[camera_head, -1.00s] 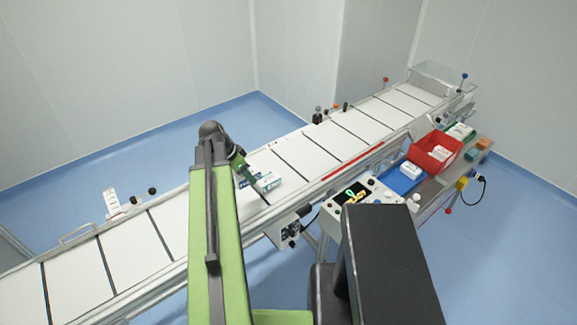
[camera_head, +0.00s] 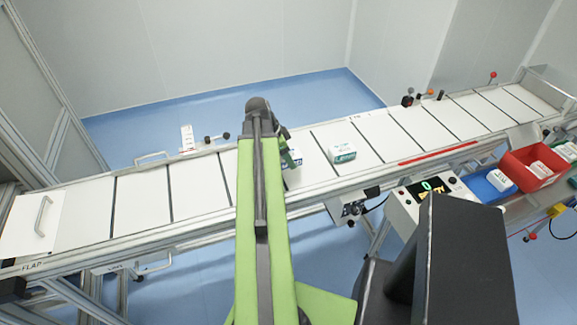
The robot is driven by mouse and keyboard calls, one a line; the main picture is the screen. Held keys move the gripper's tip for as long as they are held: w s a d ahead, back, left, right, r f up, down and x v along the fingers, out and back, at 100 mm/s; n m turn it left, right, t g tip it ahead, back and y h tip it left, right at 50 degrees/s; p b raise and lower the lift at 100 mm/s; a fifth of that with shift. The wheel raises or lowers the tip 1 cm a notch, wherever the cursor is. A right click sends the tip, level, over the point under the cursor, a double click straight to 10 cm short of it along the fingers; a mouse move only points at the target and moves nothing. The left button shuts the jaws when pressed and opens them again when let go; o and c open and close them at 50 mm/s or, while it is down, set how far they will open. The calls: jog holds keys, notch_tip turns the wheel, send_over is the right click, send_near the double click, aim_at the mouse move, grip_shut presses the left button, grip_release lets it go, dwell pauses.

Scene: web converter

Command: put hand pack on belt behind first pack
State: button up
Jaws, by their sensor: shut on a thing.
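My gripper (camera_head: 292,157) is over the white conveyor belt, just right of my green arm. It is shut on a white and blue pack (camera_head: 288,162), which is partly hidden by the gripper and arm. Whether this pack touches the belt cannot be told. A second pack (camera_head: 341,153), white with a green side, lies on the belt (camera_head: 143,197) to the right of my gripper, with a gap and a dark belt line between them.
The belt left of my arm is empty up to a flap (camera_head: 32,222) with a handle. A control panel (camera_head: 428,190) stands in front of the belt. A blue tray (camera_head: 480,189) and a red bin (camera_head: 519,175) with white packs sit at the right. A red strip (camera_head: 438,153) runs along the belt edge.

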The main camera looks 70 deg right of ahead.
notch_tip(320, 180, down, 4)
jog(key=b, duration=0.4)
jog(key=shift+f, duration=0.2)
jog(key=shift+r+p, duration=0.25)
jog(key=shift+p, duration=0.05)
jog(key=shift+f, duration=0.2)
jog(key=o, duration=1.5)
jog(key=shift+r, duration=0.1)
jog(key=p+v, duration=1)
jog(key=v, duration=0.1)
jog(key=shift+s+r+p, duration=0.1)
jog(key=shift+r+p, duration=0.3)
jog(key=shift+r, duration=0.05)
jog(key=shift+w+a+r+p, duration=0.15)
jog(key=shift+w+r+p, duration=0.05)
jog(key=shift+r+p, duration=0.1)
jog(key=shift+f, duration=0.1)
